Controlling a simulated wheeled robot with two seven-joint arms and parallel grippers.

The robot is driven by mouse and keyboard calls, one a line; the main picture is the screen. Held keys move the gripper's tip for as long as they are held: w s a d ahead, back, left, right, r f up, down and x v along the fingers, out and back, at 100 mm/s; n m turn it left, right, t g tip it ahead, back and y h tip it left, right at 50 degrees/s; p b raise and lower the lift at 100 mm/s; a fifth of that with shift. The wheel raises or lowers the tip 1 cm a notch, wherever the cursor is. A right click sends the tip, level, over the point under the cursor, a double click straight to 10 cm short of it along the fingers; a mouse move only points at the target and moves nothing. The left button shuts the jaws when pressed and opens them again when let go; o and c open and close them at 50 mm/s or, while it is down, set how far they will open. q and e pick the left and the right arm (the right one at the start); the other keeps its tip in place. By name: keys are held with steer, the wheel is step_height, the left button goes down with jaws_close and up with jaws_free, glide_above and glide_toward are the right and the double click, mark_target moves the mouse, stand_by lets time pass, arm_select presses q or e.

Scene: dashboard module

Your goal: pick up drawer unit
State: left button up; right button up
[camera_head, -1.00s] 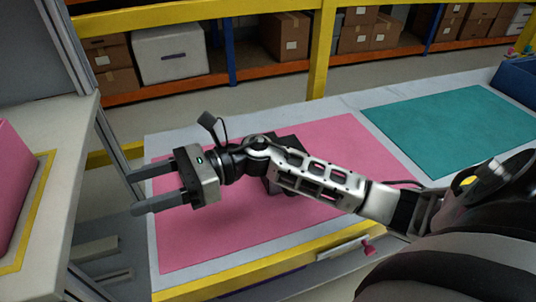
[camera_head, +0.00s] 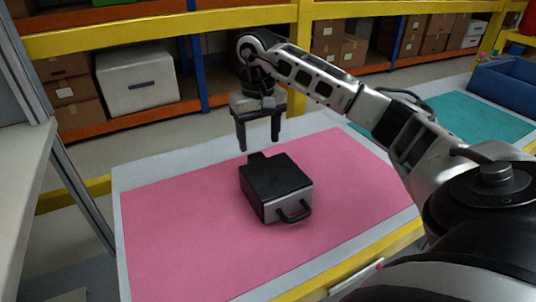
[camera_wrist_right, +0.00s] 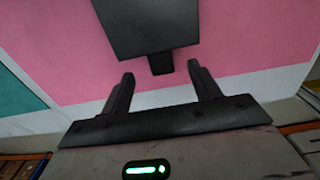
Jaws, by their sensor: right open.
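The drawer unit (camera_head: 277,180) is a black box with a grey front and a black loop handle facing me. It rests on the pink mat (camera_head: 175,235), with a small black tab at its back edge. My right gripper (camera_head: 260,146) points down, open and empty, behind and above that back edge. In the right wrist view, the drawer unit's dark body (camera_wrist_right: 155,25) is ahead of the fingers, with its tab between the fingertip directions. The fingers appear apart from it. My left gripper is not in view.
A teal mat (camera_head: 490,117) and a blue bin (camera_head: 508,82) lie at the right of the table. A yellow-framed shelf with cartons (camera_head: 70,90) and a white box (camera_head: 138,80) stands behind. A grey-topped stand (camera_head: 22,165) is at the left. The pink mat around the unit is clear.

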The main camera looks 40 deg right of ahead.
mark_target(259, 159)
step_height(259, 159, down, 3)
step_height(259, 159, down, 5)
steer(key=shift+w+d+f+b, duration=0.1)
steer(key=shift+w+b, duration=0.05)
steer(key=shift+b, duration=0.3)
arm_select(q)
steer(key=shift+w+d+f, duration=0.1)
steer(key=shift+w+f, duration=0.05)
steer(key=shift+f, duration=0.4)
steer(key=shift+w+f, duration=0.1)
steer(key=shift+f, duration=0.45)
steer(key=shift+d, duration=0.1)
arm_select(e)
steer(key=c, duration=1.3)
